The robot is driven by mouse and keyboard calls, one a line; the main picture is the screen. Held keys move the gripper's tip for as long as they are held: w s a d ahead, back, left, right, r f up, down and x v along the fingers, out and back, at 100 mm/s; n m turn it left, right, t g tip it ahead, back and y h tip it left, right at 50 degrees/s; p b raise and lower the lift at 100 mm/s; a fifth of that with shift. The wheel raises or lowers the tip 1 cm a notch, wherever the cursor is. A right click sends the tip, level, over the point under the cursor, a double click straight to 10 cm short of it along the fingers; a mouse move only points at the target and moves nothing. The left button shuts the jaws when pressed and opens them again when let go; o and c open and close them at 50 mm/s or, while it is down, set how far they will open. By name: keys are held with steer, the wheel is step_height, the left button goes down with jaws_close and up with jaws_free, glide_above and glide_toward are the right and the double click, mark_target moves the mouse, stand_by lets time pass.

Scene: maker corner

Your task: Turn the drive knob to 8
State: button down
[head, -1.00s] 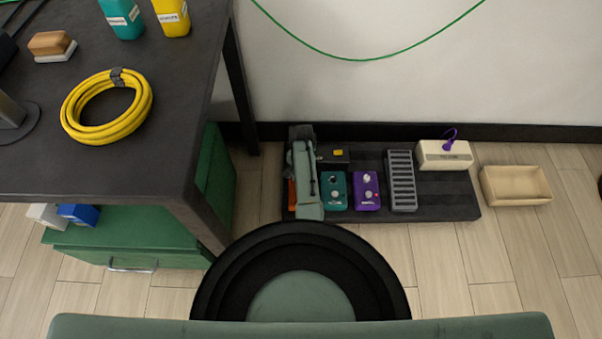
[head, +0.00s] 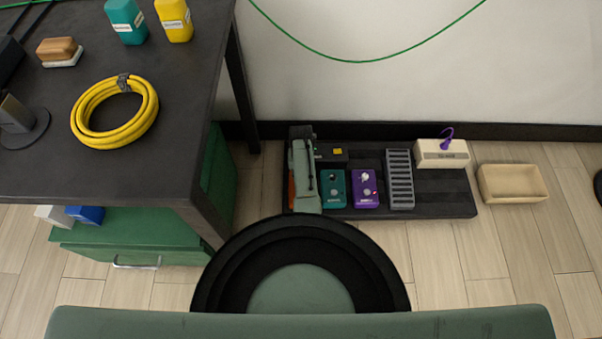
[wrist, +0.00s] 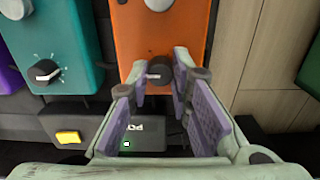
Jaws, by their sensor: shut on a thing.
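The orange pedal (wrist: 158,35) fills the upper middle of the wrist view. Its dark round knob (wrist: 159,72) has a pale pointer mark on the left side. My gripper (wrist: 162,66) is shut on this knob, one fingertip on each side. No readable numbers or label show around the knob, so its setting cannot be read. In the head view my arm covers most of the orange pedal, leaving only a thin strip (head: 291,192) at its left edge. My fingertips are hidden in that view.
A teal pedal (wrist: 60,35) with its own knob sits close beside the orange one. A purple pedal (head: 366,189), a grey ridged pedal (head: 400,180) and a cream box (head: 442,153) share the black board (head: 445,205). A dark desk (head: 150,180) stands left.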

stand_by(0.4)
steer(key=c, duration=1.4)
jaws_free()
steer(key=shift+c, duration=0.2)
step_height(320, 180, up, 12)
